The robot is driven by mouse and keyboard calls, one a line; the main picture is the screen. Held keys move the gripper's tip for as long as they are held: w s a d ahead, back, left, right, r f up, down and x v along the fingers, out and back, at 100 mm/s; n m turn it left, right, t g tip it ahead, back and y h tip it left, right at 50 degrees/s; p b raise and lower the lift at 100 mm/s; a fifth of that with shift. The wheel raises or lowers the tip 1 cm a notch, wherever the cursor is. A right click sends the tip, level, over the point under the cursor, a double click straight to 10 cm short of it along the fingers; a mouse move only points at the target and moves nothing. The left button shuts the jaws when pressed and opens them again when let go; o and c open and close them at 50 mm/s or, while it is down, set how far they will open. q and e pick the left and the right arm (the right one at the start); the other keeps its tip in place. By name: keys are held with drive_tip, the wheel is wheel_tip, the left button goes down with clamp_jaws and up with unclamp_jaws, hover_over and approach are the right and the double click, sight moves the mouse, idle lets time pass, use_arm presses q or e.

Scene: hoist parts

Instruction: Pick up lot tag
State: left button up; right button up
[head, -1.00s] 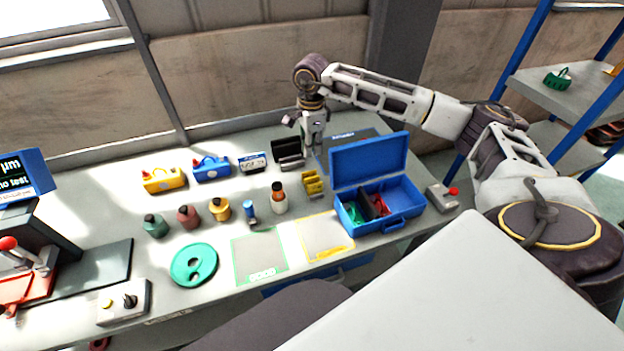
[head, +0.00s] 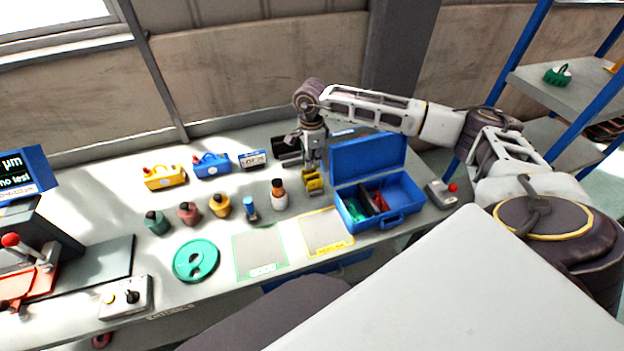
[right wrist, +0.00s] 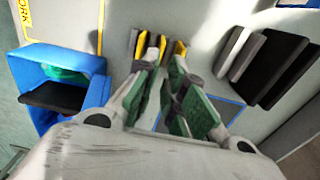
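Yellow upright plates in a small rack (head: 313,184) stand on the bench left of the blue toolbox; I take them for the lot tags, but no writing is legible. The right wrist view shows the yellow plates (right wrist: 181,47) beside dark grey ones. My right gripper (head: 312,165) points down just above the rack. In the right wrist view, its green-padded fingers (right wrist: 166,58) are partly spread, a narrow gap between tips at the plates. Contact cannot be made out, and nothing is clearly held. My left gripper is not in view.
An open blue toolbox (head: 383,205) stands close to the right of the rack. A black holder (head: 287,150) is behind it. Green-outlined (head: 259,250) and yellow-outlined (head: 327,232) mats in front are clear.

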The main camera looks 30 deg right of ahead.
sight(312, 174)
drive_tip(key=shift+f, duration=0.9)
drive_tip(key=shift+s+f+p, duration=0.1)
drive_tip(key=shift+f+p, duration=0.2)
drive_tip(key=shift+f, duration=1.45)
drive_tip(key=shift+f+p, duration=0.3)
drive_tip(key=shift+f, duration=0.55)
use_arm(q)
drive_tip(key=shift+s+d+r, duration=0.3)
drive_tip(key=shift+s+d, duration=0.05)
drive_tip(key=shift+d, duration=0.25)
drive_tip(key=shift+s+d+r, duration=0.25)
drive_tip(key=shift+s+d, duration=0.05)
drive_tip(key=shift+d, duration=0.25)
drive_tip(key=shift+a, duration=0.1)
